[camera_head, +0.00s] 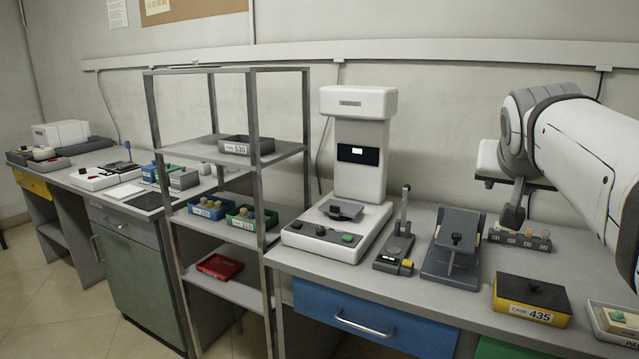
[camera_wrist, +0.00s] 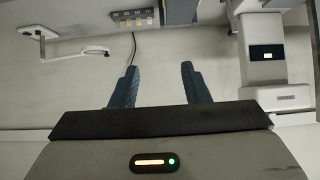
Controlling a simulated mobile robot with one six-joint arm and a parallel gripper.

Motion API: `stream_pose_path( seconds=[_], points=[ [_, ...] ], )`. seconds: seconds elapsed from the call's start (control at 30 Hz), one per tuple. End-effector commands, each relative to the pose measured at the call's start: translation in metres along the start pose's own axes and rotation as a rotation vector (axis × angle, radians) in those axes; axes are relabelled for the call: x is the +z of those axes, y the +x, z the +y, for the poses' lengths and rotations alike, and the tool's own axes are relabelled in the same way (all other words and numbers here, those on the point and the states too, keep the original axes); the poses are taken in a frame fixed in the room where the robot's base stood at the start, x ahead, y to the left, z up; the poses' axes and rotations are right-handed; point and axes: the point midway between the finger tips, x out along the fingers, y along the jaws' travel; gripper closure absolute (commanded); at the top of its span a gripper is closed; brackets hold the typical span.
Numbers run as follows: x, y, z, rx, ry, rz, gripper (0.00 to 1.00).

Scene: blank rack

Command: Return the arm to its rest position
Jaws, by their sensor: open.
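My white arm (camera_head: 585,150) reaches in from the right in the head view, above the bench. Its end is turned away from the head camera, so my fingers do not show clearly there. In the wrist view my gripper (camera_wrist: 158,85) has its two dark blue fingers spread apart with nothing between them. Bare wall and bench surface show beyond the fingers.
A tall white instrument (camera_head: 360,150) stands left of my arm. Below the arm are a peg holder (camera_head: 520,242), a grey angled fixture (camera_head: 453,258) and a yellow-black case (camera_head: 531,298). An open shelf rack (camera_head: 232,69) stands further left.

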Motion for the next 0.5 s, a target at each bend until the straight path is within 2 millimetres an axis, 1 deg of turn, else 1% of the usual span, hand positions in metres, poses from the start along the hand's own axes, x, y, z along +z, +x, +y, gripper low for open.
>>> stream_pose_path(
  seconds=[0.07, 0.27, 0.43, 0.5],
  points=[
    [0.003, -0.005, -0.006, -0.013, -0.016, -0.032, 0.58],
    [0.024, -0.011, -0.02, -0.045, -0.06, -0.113, 0.58],
    [0.049, -0.019, -0.034, -0.079, -0.109, -0.204, 0.58],
    [0.062, -0.025, -0.04, -0.097, -0.135, -0.25, 0.58]
  ],
)
